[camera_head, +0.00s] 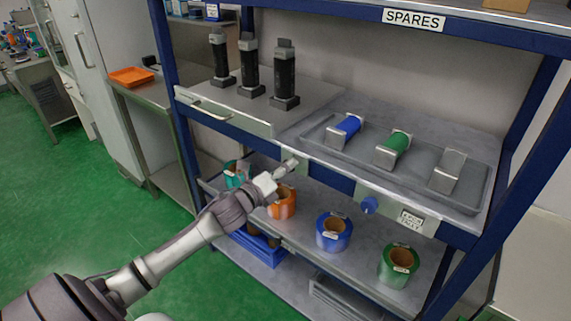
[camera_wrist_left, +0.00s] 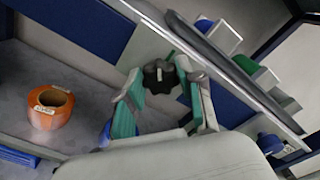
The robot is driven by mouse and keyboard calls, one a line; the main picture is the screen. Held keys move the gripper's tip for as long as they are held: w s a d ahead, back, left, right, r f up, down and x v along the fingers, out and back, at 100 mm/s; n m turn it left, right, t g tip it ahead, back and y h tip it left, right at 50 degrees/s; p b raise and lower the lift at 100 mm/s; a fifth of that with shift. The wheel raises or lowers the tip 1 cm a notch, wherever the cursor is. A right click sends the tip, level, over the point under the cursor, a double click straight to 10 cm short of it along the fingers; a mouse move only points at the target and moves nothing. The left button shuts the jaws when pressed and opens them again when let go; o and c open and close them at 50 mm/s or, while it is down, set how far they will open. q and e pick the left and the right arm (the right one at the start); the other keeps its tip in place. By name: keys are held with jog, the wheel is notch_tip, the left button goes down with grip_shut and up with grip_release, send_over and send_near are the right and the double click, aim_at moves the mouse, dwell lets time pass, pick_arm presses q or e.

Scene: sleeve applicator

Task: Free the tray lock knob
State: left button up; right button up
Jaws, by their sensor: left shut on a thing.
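A black lobed knob (camera_wrist_left: 158,76) with a pale mark sits on the front of the shelf in the left wrist view. My left gripper (camera_wrist_left: 166,92) is shut on it, with one teal-padded finger on each side. In the head view my left gripper (camera_head: 285,171) is at the shelf's front edge and hides the knob. The grey tray (camera_head: 468,203) lies on the shelf above, with a blue roll (camera_head: 345,130), a green roll (camera_head: 394,148) and an empty metal holder (camera_head: 447,171). My right gripper is not in view.
A blue knob (camera_head: 369,204) sticks out of the shelf front to the right, beside a label plate (camera_head: 411,221). The lower shelf holds teal, orange (camera_head: 282,203), blue (camera_head: 333,232) and green (camera_head: 398,265) tape rolls. A drawer handle (camera_head: 211,110) and several black upright devices are to the left.

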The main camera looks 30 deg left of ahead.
pick_arm(q)
jog(key=n+p, duration=0.5)
jog(key=n, duration=0.9)
jog(key=n+p, duration=0.5)
jog(key=n, duration=0.9)
jog(key=shift+d+f, duration=0.1)
jog(key=shift+f, duration=0.1)
dwell(0.3)
jog(key=o, duration=1.1)
jog(key=shift+o, duration=0.2)
jog(key=s+a, duration=0.1)
jog(key=s, duration=1.1)
